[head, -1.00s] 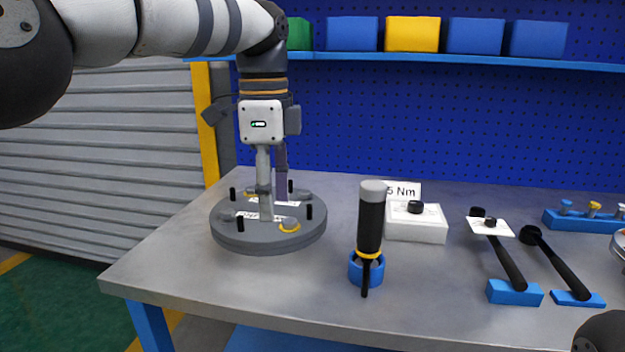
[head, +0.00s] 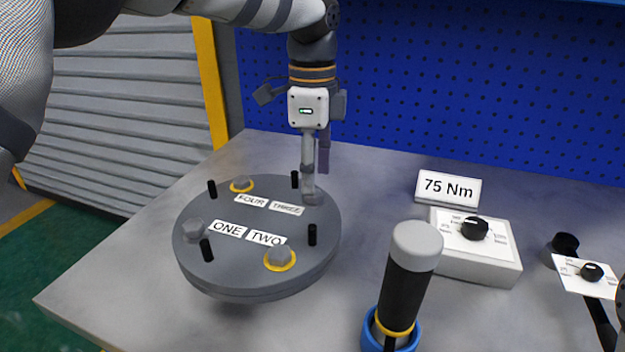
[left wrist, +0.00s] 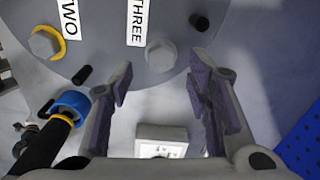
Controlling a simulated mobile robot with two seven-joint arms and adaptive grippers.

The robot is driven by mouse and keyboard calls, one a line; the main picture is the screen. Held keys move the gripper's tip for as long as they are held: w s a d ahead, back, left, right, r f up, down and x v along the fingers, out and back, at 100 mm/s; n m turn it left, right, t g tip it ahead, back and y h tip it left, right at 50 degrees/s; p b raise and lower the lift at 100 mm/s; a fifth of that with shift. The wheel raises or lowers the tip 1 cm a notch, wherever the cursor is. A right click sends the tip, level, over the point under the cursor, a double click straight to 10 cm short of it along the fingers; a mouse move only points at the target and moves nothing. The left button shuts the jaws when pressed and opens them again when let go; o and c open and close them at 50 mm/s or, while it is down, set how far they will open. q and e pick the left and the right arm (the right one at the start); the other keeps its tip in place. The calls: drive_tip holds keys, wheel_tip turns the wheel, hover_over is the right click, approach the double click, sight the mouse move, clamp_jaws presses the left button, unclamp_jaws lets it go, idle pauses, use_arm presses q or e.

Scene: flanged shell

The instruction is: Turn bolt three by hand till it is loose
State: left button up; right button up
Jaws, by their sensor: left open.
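The round grey flanged plate (head: 225,275) lies on the bench, with labels ONE to FOUR. Bolt three, a grey hex head (left wrist: 160,55), shows in the left wrist view by the THREE label (left wrist: 137,22), with no yellow ring around it. In the head view my left gripper's finger hides it. My left gripper (head: 315,185) is open and points down at the plate's right rear edge. In the left wrist view its fingertips (left wrist: 160,85) stand apart, either side of bolt three in the picture; I see no contact. My right gripper is not in view.
Bolts two (head: 279,256) and four (head: 241,186) have yellow rings; bolt one (head: 193,230) has none. Short black pegs (head: 312,235) stand up from the plate. A black-handled tool in a blue holder (head: 400,290) and a white 75 Nm box (head: 475,250) stand to the right.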

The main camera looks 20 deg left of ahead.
use_arm(q)
drive_tip(key=shift+f, duration=1.55)
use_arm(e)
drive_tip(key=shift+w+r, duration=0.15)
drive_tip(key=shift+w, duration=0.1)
use_arm(q)
drive_tip(key=shift+c, duration=0.6)
clamp_jaws()
